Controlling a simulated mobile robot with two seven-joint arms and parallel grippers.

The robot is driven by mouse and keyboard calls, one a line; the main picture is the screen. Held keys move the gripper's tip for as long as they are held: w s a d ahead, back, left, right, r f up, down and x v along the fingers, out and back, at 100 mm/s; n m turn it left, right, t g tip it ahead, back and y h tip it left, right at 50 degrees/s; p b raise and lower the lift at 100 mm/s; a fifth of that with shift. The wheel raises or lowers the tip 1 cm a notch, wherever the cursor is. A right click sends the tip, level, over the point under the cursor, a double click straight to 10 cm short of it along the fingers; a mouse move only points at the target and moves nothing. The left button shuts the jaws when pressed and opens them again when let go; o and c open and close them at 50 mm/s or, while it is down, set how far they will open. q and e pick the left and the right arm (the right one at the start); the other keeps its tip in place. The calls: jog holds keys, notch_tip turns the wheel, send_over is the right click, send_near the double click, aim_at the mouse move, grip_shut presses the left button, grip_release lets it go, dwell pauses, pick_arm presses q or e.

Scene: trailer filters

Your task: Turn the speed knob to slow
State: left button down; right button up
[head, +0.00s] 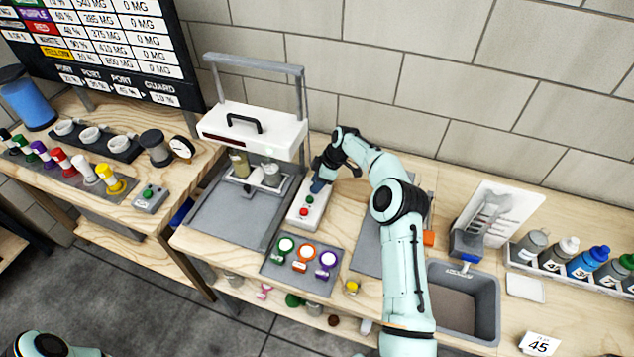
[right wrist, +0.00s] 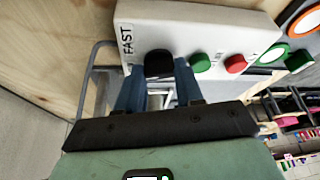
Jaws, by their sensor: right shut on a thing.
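The speed knob (right wrist: 159,63) is black and sits on a white control box (right wrist: 205,22) by the label FAST (right wrist: 127,42). A green button (right wrist: 200,63) and a red button (right wrist: 236,64) are beside it on the box. My right gripper (right wrist: 158,78) is shut on the knob, with a blue finger on each side. In the head view the white control box (head: 308,207) stands on the bench, with my right gripper (head: 318,186) over its far end, hiding the knob. My left gripper is not in view; only part of my left arm shows at the bottom left.
A machine with a white lid (head: 253,128) and grey tray stands left of the box. A grey mat (head: 303,277) with green, orange and purple ringed items lies in front. A grey bin (head: 463,306) and a row of bottles (head: 584,264) are to the right.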

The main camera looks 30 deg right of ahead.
jog(key=shift+w+n+g+y, duration=0.1)
jog(key=shift+n+g+y, duration=0.35)
jog(key=shift+n, duration=1.15)
jog(key=shift+g, duration=0.25)
jog(key=o, duration=1)
jog(key=shift+h, duration=0.25)
jog(key=shift+o, duration=0.2)
